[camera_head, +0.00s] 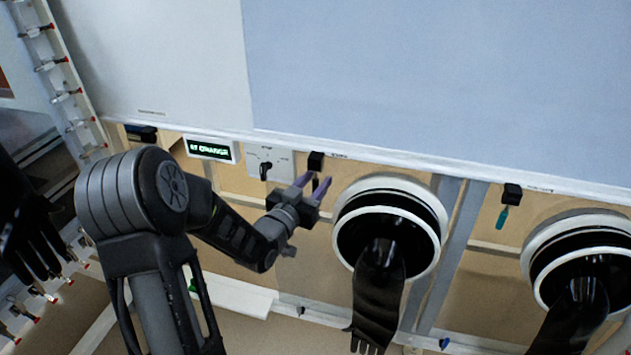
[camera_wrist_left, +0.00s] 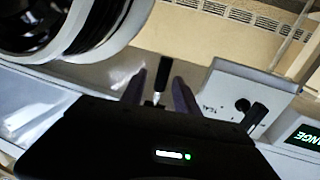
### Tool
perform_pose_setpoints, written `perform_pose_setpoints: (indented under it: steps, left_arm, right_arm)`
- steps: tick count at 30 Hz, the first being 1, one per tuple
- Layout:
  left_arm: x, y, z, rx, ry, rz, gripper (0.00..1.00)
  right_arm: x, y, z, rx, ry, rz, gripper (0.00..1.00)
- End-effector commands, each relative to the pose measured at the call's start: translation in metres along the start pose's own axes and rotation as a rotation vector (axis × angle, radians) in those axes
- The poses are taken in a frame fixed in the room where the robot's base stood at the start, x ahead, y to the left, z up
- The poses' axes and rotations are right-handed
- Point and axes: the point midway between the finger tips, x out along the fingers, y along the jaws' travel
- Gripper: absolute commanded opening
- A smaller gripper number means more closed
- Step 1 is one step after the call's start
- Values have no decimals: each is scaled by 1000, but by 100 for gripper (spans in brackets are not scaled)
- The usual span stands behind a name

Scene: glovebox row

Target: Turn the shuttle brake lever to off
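My left gripper (camera_head: 316,185) is open below a small black block (camera_head: 316,161) on the white rail. In the left wrist view its two purple fingers (camera_wrist_left: 160,85) stand on either side of a short lever with a black grip (camera_wrist_left: 163,70) and metal stem. A gap shows on each side; I cannot tell whether the stem is touched. To its left in the head view, a white plate (camera_head: 282,158) carries a black rotary handle (camera_head: 265,170), also seen in the left wrist view (camera_wrist_left: 254,117). I cannot read which label marks the shuttle brake. My right gripper is not in view.
A green-lit display (camera_head: 209,149) is left of the plate. A glove port (camera_head: 432,218) with a hanging black glove (camera_head: 380,290) is close right of my gripper. Further right are a second port (camera_head: 541,240) and a black block (camera_head: 512,193) with a teal piece (camera_head: 502,217) below.

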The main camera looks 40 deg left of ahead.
Motion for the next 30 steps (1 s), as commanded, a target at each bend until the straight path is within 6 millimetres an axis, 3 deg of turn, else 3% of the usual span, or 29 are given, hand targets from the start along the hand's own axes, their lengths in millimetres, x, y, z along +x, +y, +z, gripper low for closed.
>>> perform_pose_setpoints:
  steps: [9, 23, 30]
  left_arm:
    - [4, 0, 0, 0, 0, 0, 37]
    - [3, 0, 0, 0, 0, 0, 0]
    - [3, 0, 0, 0, 0, 0, 0]
  right_arm:
    - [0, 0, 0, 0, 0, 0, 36]
    - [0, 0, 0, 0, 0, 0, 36]
    - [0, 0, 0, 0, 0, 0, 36]
